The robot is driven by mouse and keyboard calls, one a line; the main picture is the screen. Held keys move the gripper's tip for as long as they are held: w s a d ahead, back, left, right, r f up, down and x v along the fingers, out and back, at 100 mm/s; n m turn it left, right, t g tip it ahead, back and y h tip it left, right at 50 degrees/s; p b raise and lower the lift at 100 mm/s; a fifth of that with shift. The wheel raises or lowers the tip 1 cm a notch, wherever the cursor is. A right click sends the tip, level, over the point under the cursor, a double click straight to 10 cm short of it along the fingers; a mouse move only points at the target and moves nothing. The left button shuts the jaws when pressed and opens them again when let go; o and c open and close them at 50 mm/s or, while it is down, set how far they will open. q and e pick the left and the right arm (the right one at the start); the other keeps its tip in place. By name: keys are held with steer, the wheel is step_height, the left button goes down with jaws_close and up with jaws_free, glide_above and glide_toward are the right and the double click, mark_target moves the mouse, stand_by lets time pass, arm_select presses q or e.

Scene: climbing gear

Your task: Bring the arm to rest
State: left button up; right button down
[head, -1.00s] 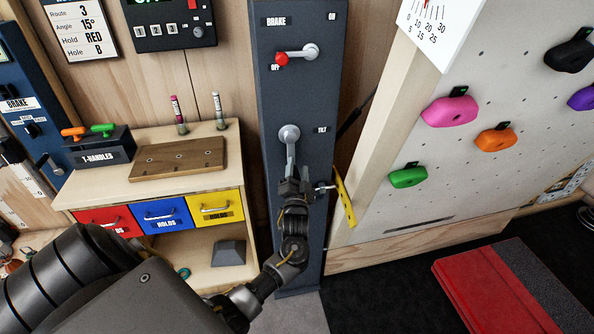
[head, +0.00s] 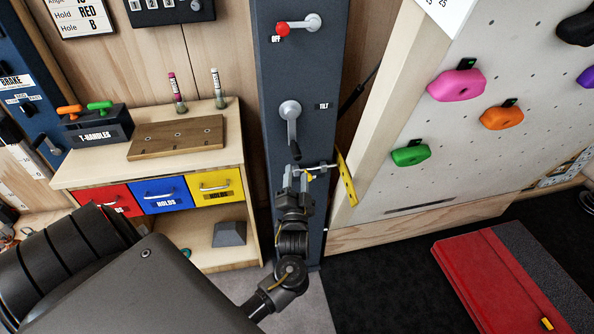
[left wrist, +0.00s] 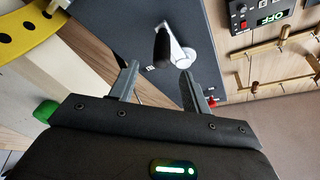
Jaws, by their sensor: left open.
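My left gripper (head: 299,176) is in front of the dark grey post, just below the tilt crank handle (head: 291,122). In the left wrist view its two fingers (left wrist: 157,84) are apart. The crank's black grip (left wrist: 162,48) shows beyond the fingertips there, with nothing held between them. In the head view the crank hangs down from its round hub beside the TILT label. My left arm comes in from the lower left. My right gripper is in neither view.
The post (head: 285,70) carries a red-knobbed brake lever (head: 297,25) at OFF. A yellow angle scale (head: 346,178) sits just right of my gripper. The climbing wall (head: 480,165) is at right, a drawer cabinet (head: 90,172) at left. A red mat (head: 485,285) lies on the floor.

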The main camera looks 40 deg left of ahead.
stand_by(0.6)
arm_select(q)
steer(key=w+d+f+g+h, duration=0.1)
steer(key=d+f+h, duration=0.25)
steer(key=f, duration=0.75)
steer(key=d+f+g+h, duration=0.1)
steer(key=d+f+h, duration=0.3)
steer(key=f, duration=0.6)
steer(key=s+d+f+g+h, duration=0.1)
steer(key=s+f+g+h, duration=0.15)
steer(key=s+f, duration=0.45)
steer(key=s+d+f+g+h, duration=0.1)
steer(key=s+d+f+g, duration=0.15)
steer(key=f, duration=0.85)
steer(key=s+f+g+h, duration=0.1)
steer(key=s+f+g, duration=0.1)
steer(key=s+f, duration=0.5)
steer(key=s+f+g, duration=0.3)
steer(key=s+f, duration=0.1)
steer(key=s, duration=0.6)
steer(key=s+f+g, duration=0.2)
steer(key=s, duration=0.8)
steer(key=s+f+g, duration=0.2)
steer(key=s+f, duration=0.1)
steer(key=s, duration=0.7)
steer(key=shift+s+a+f+m+h, duration=0.2)
steer(key=shift+m+h, duration=0.1)
steer(key=shift+h, duration=0.1)
steer(key=shift+w, duration=0.1)
